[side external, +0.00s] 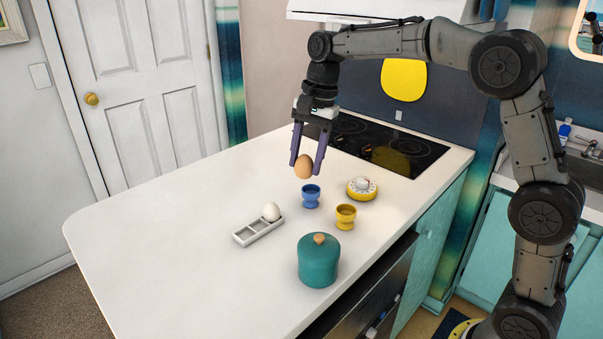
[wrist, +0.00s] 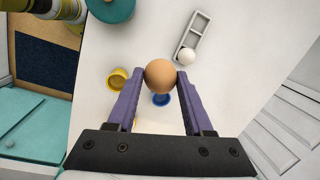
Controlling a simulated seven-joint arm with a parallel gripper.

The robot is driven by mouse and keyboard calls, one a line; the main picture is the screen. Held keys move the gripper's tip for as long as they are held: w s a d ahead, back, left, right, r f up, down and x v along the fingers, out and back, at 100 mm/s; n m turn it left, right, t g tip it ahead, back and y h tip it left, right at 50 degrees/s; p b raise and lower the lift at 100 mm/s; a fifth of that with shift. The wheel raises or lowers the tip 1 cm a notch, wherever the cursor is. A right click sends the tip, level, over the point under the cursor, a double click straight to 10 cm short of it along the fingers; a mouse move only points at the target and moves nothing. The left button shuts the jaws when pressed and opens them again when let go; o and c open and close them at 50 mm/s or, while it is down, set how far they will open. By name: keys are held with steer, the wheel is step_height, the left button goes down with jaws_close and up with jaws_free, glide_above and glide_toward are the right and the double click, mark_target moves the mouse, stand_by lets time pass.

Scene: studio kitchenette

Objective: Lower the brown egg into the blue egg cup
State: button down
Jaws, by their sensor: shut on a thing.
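The brown egg (side external: 304,167) is held between the two purple fingers of my gripper (side external: 306,168), above the counter. In the wrist view the egg (wrist: 160,75) sits between the fingertips of my gripper (wrist: 160,80). The blue egg cup (side external: 311,196) stands upright on the counter just below the egg, with a gap between them. Its opening looks empty in the side view. In the wrist view the blue egg cup (wrist: 161,99) is partly hidden behind the egg.
A yellow egg cup (side external: 346,216) and a yellow dial timer (side external: 362,188) stand close by on the right. A grey tray (side external: 245,236) holds a white egg (side external: 271,211). A teal lidded pot (side external: 318,262) stands nearer the front. The counter's left side is clear.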

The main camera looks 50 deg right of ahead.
steer(key=w+d+f, duration=0.6)
steer(key=w+d, duration=0.1)
steer(key=d, duration=0.3)
steer(key=shift+d, duration=0.15)
steer(key=shift+f, duration=0.1)
steer(key=shift+s+f, duration=0.1)
stand_by(0.5)
steer(key=shift+f, duration=0.9)
steer(key=shift+f, duration=2.05)
stand_by(1.0)
steer(key=shift+c, duration=1.1)
jaws_free()
